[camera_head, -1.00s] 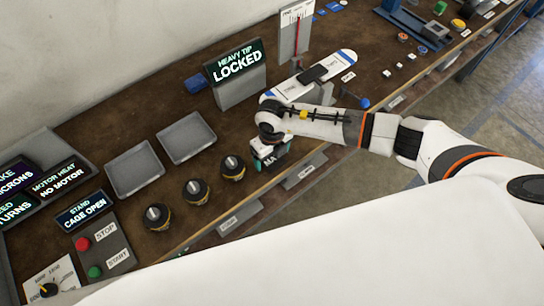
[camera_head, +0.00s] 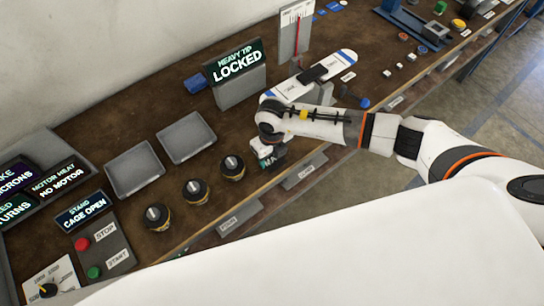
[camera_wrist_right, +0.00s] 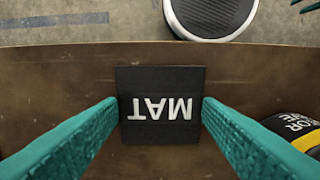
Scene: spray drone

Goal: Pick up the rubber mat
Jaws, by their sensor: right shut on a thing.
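The rubber mat (camera_wrist_right: 160,80) is a small black square with white letters reading MAT, upside down in the right wrist view. It lies on the brown bench top near the front edge. My right gripper (camera_wrist_right: 160,108) points down at it, with one teal finger against each side of the mat, shut on it. In the head view the right gripper (camera_head: 271,155) is at the bench's front edge and mostly hides the mat. I cannot see any gap under the mat. My left gripper is not in view.
Black knobs (camera_head: 196,191) stand left of the gripper, with two grey trays (camera_head: 187,137) behind them. The LOCKED display (camera_head: 238,73) and a white board (camera_head: 310,75) stand farther back. A black round part (camera_wrist_right: 295,130) is close to the right finger.

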